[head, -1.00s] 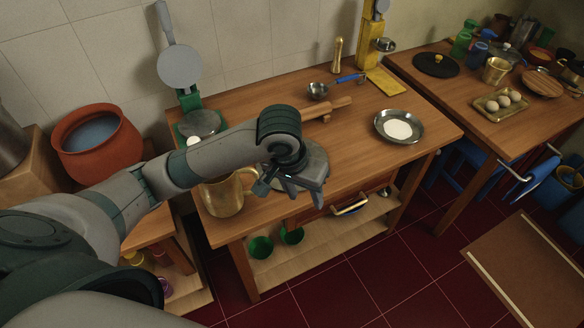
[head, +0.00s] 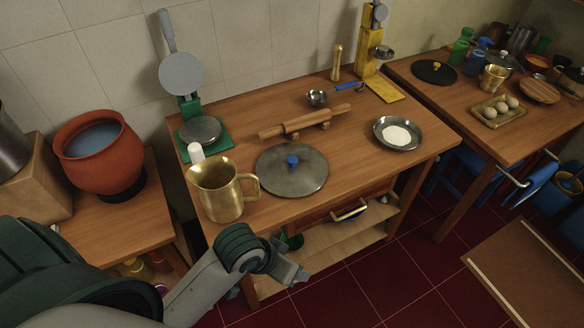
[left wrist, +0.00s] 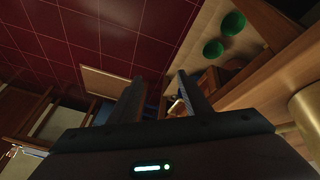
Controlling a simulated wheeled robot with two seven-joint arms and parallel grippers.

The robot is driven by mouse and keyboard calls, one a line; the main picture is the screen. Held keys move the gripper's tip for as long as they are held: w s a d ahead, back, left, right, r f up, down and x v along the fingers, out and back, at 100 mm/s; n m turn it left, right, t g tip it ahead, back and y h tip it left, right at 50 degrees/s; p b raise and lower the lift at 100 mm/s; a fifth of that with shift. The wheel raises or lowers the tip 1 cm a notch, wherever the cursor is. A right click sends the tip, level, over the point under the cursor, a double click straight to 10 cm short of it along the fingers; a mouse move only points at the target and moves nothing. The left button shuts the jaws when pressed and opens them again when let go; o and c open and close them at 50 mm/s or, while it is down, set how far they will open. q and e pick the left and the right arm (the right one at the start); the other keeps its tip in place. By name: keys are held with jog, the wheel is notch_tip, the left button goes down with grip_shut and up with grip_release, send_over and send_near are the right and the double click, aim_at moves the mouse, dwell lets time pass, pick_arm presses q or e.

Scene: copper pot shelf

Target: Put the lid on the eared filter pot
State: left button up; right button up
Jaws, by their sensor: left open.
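A round grey lid with a blue knob (head: 292,178) lies flat on the near wooden table. A brass pot with one side handle (head: 220,192) stands upright to its left, with its mouth uncovered; part of a brass body also shows at the right edge of the left wrist view (left wrist: 308,112). I cannot tell for sure whether this is the eared filter pot. My left gripper (head: 297,277) is open and empty, in front of the table's front edge and apart from both. Its two separated fingers show in the left wrist view (left wrist: 161,92). My right gripper is not in view.
A rolling pin (head: 304,121), a pan of white powder (head: 398,134) and a green-based press (head: 200,130) stand on the near table. A lower shelf (head: 320,262) is under the near table.

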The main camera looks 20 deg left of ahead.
pick_arm(q)
jog(key=s+a+f+y, duration=0.2)
jog(key=s+a+f, duration=0.45)
jog(key=f, duration=0.25)
jog(key=s+a+f+g, duration=0.1)
jog(key=s+f, duration=0.3)
jog(key=f, duration=1)
jog(key=s+f+g, duration=0.1)
jog(key=s+f, duration=0.3)
jog(key=f, duration=1)
jog(key=s+a+f+g, duration=0.1)
jog(key=s+a+f, duration=0.2)
jog(key=s+f, duration=1)
jog(key=shift+s+f+y, duration=0.15)
jog(key=shift+s+y, duration=0.25)
jog(key=shift+s, duration=0.75)
